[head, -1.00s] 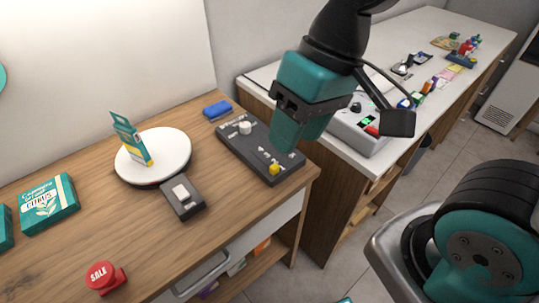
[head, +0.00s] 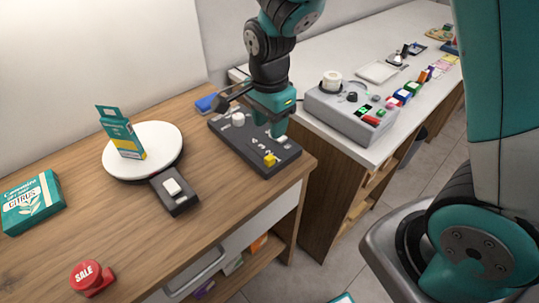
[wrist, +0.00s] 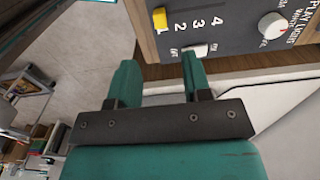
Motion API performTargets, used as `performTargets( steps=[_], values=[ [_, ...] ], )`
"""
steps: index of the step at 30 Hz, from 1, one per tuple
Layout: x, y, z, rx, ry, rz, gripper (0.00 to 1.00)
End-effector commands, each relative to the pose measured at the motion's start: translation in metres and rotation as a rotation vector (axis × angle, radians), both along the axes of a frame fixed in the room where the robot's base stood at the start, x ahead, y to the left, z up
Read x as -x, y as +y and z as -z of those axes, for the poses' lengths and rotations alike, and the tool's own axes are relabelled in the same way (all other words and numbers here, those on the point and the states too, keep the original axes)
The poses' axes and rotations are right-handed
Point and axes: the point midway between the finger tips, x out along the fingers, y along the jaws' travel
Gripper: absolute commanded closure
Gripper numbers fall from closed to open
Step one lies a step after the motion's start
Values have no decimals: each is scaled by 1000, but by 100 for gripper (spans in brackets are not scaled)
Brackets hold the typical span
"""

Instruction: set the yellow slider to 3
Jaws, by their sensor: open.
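The yellow slider (head: 270,160) is on the dark control panel (head: 228,143) at the right end of the wooden counter. In the wrist view the yellow slider (wrist: 160,18) sits by the number 1 on a scale marked 1 to 4. My gripper (head: 278,130) is over the panel, behind the slider in the head view. In the wrist view my gripper (wrist: 158,62) has its fingers apart with nothing between them. The slider is beyond the fingertips, and I see no contact.
A white switch (wrist: 196,50) marked OFF and a white dial (wrist: 272,26) are on the same panel. A round white turntable (head: 165,139) with a box, and a dark box with a white rocker (head: 172,187), stand left. A grey device (head: 340,118) is on the white counter.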

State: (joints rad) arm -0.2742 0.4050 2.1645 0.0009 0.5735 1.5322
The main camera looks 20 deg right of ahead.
Motion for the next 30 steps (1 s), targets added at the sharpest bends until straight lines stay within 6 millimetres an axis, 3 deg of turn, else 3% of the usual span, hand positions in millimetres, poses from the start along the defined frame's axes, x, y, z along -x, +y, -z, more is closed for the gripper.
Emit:
performTargets(
  steps=[9,15,27,28,30],
  values=[
    [1,0,71,0,4,-2,55],
    [0,0,98,-1,1,-2,55],
    [0,0,107,-2,-2,-2,55],
    [0,0,107,-2,-2,-2,58],
    [0,0,107,-2,-2,-2,74]
  ],
)
